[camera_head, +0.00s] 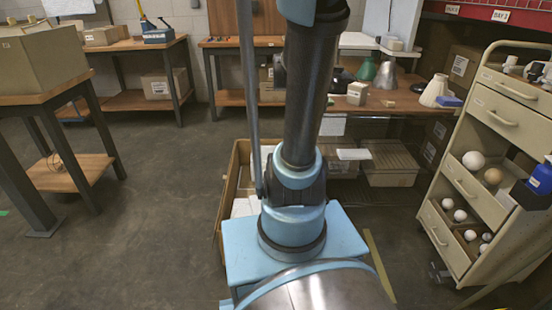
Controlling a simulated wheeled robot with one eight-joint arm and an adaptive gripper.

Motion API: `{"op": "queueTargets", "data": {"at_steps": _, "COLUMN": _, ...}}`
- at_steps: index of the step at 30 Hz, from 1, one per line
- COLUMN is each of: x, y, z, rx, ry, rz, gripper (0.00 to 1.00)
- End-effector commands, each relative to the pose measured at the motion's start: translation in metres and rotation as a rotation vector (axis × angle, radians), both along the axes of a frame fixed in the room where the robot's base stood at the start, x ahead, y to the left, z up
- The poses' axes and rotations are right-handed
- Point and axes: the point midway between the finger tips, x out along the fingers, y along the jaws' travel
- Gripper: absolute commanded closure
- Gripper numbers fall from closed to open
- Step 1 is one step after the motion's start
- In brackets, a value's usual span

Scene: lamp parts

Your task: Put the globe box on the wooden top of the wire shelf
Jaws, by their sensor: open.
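I cannot pick out with certainty which box is the globe box. A large cardboard box (40,62) sits on the wooden-topped table at the left. A small beige box (357,93) stands on a wooden top (402,113) at the back right. An open cardboard box (233,190) is on the floor, partly hidden behind my arm. I cannot identify the wire shelf for sure; the wooden top at the back right has bins under it. My arm rises through the middle of the view and hides part of the back. My gripper is not in view.
A beige drawer cart (468,190) with white globes stands at the right. Lamp shades (436,90) and small parts sit on the back right top. Lidded bins (390,163) are below it. A workbench (150,45) stands at the back left. The floor (150,225) at left centre is clear.

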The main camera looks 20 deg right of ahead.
Motion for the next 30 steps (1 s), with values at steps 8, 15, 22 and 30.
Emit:
{"op": "queueTargets", "data": {"at_steps": 8, "x": -0.068, "y": 0.073, "z": -0.027, "rx": 0.116, "ry": 0.160, "rz": 0.189, "gripper": 0.18}}
{"op": "queueTargets", "data": {"at_steps": 15, "x": -0.131, "y": 0.130, "z": -0.053, "rx": 0.217, "ry": 0.291, "rz": 0.381, "gripper": 0.18}}
{"op": "queueTargets", "data": {"at_steps": 22, "x": -0.180, "y": 0.171, "z": -0.074, "rx": 0.296, "ry": 0.386, "rz": 0.553, "gripper": 0.18}}
{"op": "queueTargets", "data": {"at_steps": 30, "x": -0.199, "y": 0.185, "z": -0.083, "rx": 0.330, "ry": 0.422, "rz": 0.627, "gripper": 0.18}}
